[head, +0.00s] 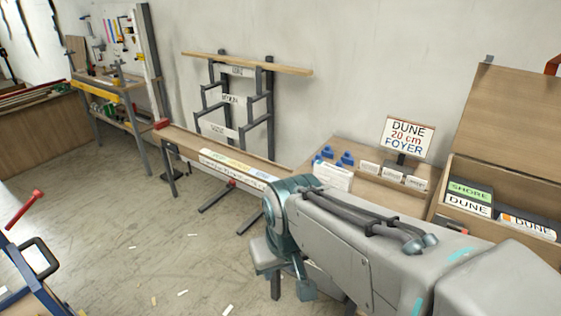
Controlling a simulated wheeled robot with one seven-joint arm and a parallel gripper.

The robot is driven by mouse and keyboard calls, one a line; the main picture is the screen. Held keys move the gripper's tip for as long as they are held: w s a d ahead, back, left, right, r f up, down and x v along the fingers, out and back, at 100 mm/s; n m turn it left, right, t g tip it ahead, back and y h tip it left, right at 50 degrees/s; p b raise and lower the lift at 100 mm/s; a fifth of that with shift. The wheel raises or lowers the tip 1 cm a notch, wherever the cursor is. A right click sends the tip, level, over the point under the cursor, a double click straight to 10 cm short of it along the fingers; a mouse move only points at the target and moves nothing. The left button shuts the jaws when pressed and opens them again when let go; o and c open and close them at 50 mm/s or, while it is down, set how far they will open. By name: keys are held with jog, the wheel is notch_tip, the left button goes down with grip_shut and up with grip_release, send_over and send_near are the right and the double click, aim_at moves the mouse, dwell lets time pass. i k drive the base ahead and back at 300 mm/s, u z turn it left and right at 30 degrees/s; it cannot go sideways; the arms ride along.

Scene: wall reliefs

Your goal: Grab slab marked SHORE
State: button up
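The slab marked SHORE (470,190) has a green label. It is in an open wooden crate (446,213) at the right, directly behind a white label reading DUNE (467,206). Another slab with a white and orange DUNE label (527,226) lies to its right in the crate. My arm reaches in from the lower right, in front of the crate. The arm's far end is left of the crate and apart from the SHORE slab. My gripper's fingers cannot be made out clearly there.
A sign reading DUNE 20 cm FOYER (408,138) stands on a wooden table with small labelled blocks and blue pieces. A long narrow bench (225,160) and a wall rack (237,98) are to the left. A workbench (103,85) is farther back. Open floor lies at the lower left.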

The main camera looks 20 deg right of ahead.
aim_at(328, 174)
jog(key=i, duration=0.6)
jog(key=z, duration=0.8)
jog(key=i, duration=0.45)
jog(key=z, duration=0.45)
